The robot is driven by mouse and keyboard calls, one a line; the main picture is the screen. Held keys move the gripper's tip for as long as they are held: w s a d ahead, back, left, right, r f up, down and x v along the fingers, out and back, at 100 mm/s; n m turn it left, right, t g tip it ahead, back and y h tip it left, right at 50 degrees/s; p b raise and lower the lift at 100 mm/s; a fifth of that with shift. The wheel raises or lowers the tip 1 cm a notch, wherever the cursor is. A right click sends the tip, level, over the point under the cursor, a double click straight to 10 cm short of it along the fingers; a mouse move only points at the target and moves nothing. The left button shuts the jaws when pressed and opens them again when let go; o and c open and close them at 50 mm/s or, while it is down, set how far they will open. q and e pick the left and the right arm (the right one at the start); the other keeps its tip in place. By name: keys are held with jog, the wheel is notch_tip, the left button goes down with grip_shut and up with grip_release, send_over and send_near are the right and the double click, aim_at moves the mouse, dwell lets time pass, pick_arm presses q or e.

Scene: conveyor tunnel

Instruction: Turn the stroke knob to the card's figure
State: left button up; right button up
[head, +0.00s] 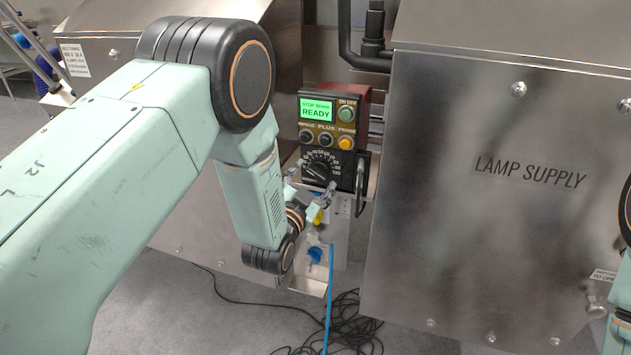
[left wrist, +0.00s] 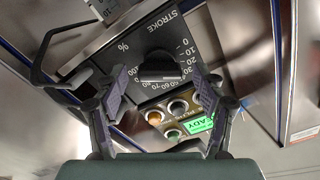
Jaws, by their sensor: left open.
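The stroke knob (head: 318,169) is a black dial with a white percent scale on the low front of the pump's control box (head: 335,122). It also shows in the left wrist view (left wrist: 160,68), upside down, its scale running from 0 to 100. Its exact setting is too small to read. My left gripper (head: 312,196) is open just in front of the panel, by the knob's lower edge in the head view. In the left wrist view its fingers (left wrist: 162,84) stand apart on either side of the knob, holding nothing. I cannot make out the card's figure.
A green display (head: 317,111) reads READY above several buttons (head: 325,139). A black handle (head: 360,185) stands right of the box. The steel LAMP SUPPLY cabinet (head: 500,230) closes off the right side. A blue hose (head: 329,290) and coiled black cable (head: 350,325) lie below.

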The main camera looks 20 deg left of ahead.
pick_arm(q)
jog(key=shift+w+a, duration=0.1)
jog(key=shift+w, duration=0.25)
jog(key=shift+d, duration=0.2)
jog(key=shift+c, duration=0.4)
jog(key=shift+a, duration=0.1)
jog(key=c, duration=1.1)
